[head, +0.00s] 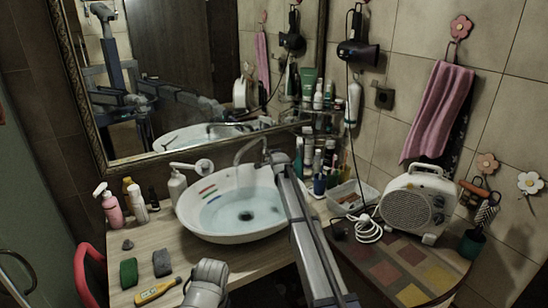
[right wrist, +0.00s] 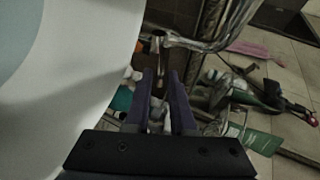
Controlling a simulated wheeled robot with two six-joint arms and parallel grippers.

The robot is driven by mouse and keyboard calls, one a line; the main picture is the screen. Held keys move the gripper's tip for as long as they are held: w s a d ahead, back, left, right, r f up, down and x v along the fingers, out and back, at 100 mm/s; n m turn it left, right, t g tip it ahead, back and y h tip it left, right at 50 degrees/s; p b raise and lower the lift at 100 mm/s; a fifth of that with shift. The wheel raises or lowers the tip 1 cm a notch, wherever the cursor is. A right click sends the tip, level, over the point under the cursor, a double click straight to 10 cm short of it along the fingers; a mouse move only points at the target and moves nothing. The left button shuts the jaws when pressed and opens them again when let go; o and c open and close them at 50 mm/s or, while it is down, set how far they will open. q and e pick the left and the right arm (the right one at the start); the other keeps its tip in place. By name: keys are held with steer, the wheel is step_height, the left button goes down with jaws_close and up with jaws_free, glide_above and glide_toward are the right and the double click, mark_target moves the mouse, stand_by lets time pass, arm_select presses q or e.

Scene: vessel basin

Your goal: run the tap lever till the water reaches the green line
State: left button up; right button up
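The white basin (head: 186,212) stands on the wooden counter and holds pale blue water (head: 238,219) over a dark drain. Red, green (head: 209,193) and blue lines mark its left inner wall; the water edge lies below the green line, close to the blue one. The chrome tap (head: 243,148) rises behind the basin and also shows in the right wrist view (right wrist: 205,45). My right arm reaches over the basin's right rim and hides part of the tap. My right gripper (right wrist: 165,74) has a narrow gap between its fingers, just short of the tap's metal. My left gripper's fingers are out of view.
A fan heater (head: 418,205) and a clear bin (head: 352,195) stand at right. Soap bottles (head: 112,208), sponges (head: 129,273) and a yellow tool (head: 157,291) are at left. A mirror (head: 160,80) is behind.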

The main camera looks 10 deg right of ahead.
arm_select(q)
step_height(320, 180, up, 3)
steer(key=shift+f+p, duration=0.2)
steer(key=shift+p, duration=0.95)
arm_select(e)
steer(key=v, duration=0.7)
